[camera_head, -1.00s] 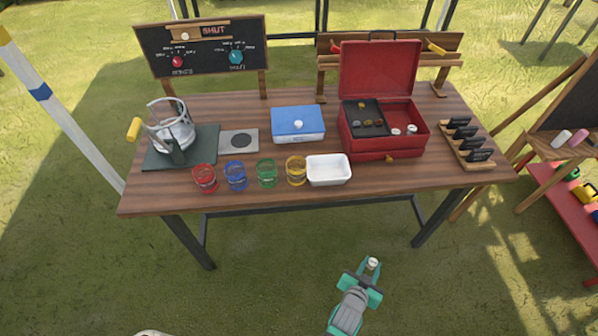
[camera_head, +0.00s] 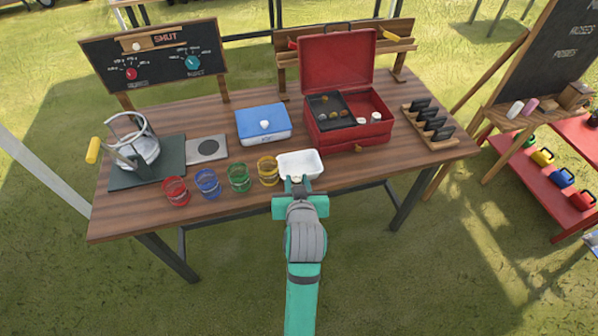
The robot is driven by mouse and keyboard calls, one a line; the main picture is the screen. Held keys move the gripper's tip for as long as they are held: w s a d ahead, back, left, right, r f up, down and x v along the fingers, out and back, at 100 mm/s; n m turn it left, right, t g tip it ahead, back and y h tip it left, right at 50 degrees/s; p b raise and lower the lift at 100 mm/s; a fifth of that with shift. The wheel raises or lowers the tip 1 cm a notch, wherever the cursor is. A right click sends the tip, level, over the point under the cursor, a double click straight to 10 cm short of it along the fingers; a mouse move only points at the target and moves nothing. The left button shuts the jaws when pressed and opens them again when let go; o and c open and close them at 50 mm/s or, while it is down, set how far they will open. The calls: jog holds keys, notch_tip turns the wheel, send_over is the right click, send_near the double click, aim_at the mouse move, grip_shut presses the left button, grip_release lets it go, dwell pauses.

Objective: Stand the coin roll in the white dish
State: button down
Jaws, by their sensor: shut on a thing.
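The white dish (camera_head: 301,162) sits near the front edge of the wooden table, right of the yellow glass. My gripper (camera_head: 297,183) is at the dish's front edge, seen from behind. It is shut on the coin roll (camera_head: 297,178), a small pale piece that shows between the fingertips. The gripper and arm hide most of the roll and part of the dish's front wall. I cannot tell whether the roll touches the dish or how upright it is.
Red, blue, green and yellow glasses (camera_head: 268,171) stand in a row left of the dish. An open red cash box (camera_head: 345,139) stands behind, holding coins and pale rolls. A blue-lidded box (camera_head: 263,124) is behind the glasses. Clear tabletop (camera_head: 370,164) lies right of the dish.

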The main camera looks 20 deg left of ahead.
notch_tip(320, 180, up, 5)
jog(key=s+a+n+y, duration=0.1)
jog(key=s+a, duration=0.2)
send_over(300, 169)
jog(key=s+d, duration=0.1)
jog(key=s, duration=0.2)
jog(key=shift+g, duration=0.3)
notch_tip(300, 169, down, 10)
jog(key=shift+s+r, duration=0.15)
jog(key=shift+r, duration=0.05)
jog(key=shift+w+f, duration=0.2)
jog(key=shift+f, duration=0.1)
notch_tip(300, 169, down, 3)
jog(key=shift+w, duration=0.1)
jog(key=shift+s, duration=0.2)
jog(key=shift+f, duration=0.1)
